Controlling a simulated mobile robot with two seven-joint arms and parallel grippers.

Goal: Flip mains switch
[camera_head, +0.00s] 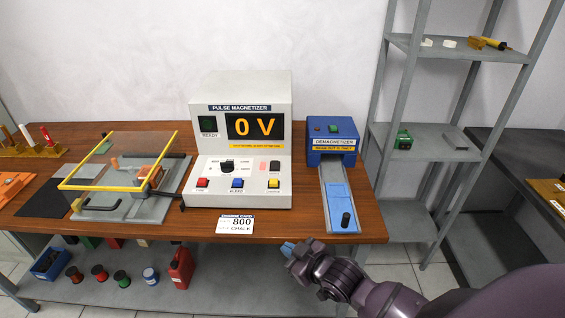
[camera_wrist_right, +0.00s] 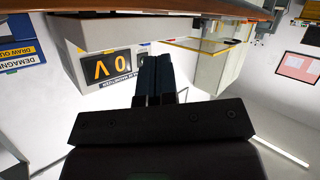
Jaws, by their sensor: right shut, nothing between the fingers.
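The pulse magnetizer (camera_head: 240,90) is a pale box at the back of the wooden table, with a display (camera_head: 255,127) reading 0 V in orange. Its sloped panel has a black knob (camera_head: 227,167), red, blue and yellow buttons, and a small dark red switch (camera_head: 275,166) at the right beside a pink patch. I cannot tell for sure that this is the mains switch, or its position. My right gripper (camera_head: 288,247) is shut and empty, in front of the table's front edge, apart from the magnetizer. Its fingers (camera_wrist_right: 156,78) also show in the right wrist view. My left gripper is not in view.
The blue demagnetizer (camera_head: 331,132) with its sloping chute stands right of the magnetizer. A yellow-framed clear guard (camera_head: 120,188) over a fixture stands left. A card reading 800 (camera_head: 236,224) is at the front edge. A grey shelf rack (camera_head: 402,90) stands at the right.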

